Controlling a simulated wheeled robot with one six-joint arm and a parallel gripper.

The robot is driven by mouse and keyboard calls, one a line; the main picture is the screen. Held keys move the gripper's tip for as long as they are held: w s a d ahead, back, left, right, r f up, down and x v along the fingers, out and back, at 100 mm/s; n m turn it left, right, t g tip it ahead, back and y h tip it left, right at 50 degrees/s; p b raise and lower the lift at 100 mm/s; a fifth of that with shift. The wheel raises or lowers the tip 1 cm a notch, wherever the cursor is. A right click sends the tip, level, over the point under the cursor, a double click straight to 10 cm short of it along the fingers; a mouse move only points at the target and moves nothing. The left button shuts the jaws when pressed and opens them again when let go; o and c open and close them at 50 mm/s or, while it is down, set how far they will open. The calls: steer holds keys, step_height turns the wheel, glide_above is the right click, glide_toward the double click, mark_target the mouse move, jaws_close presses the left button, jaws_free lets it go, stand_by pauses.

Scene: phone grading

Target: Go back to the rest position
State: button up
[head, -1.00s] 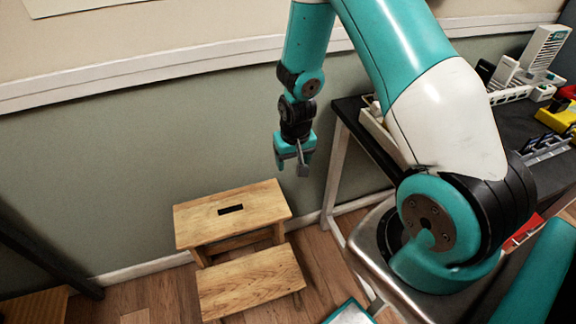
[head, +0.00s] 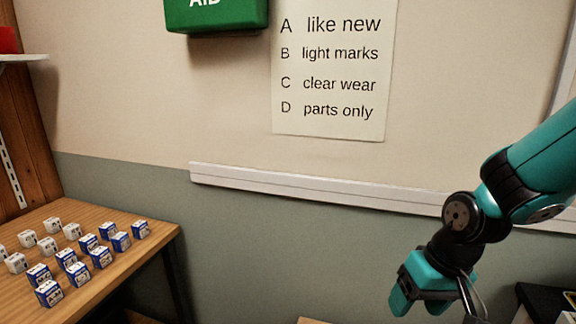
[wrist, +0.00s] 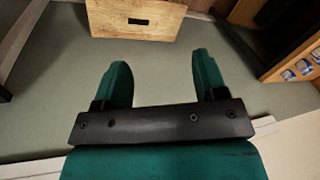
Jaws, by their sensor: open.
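My gripper (head: 432,298) hangs at the lower right of the head view, pointing down in front of the green-grey wall. In the wrist view its two teal fingers (wrist: 160,82) are spread apart with nothing between them. My gripper touches nothing that I can see.
A wooden table (head: 120,283) at the left of the head view holds several small blue and white boxes (head: 100,256). A wooden step stool (wrist: 136,24) shows beyond the fingers. A grade chart (head: 330,70) and a green first-aid box (head: 216,14) are on the wall. A dark table edge (head: 545,296) shows at lower right.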

steer(key=s+a+r+n, duration=0.3)
steer(key=s+r, duration=0.3)
steer(key=s, duration=0.1)
steer(key=s+a+r+n+g+y, duration=0.1)
steer(key=s+a+r+n, duration=0.1)
steer(key=s+r, duration=0.4)
steer(key=shift+s+a+r+n+y+p, duration=0.2)
steer(key=shift+s+a+n+y+p, duration=0.15)
steer(key=shift+s+a, duration=0.6)
steer(key=shift+d, duration=0.1)
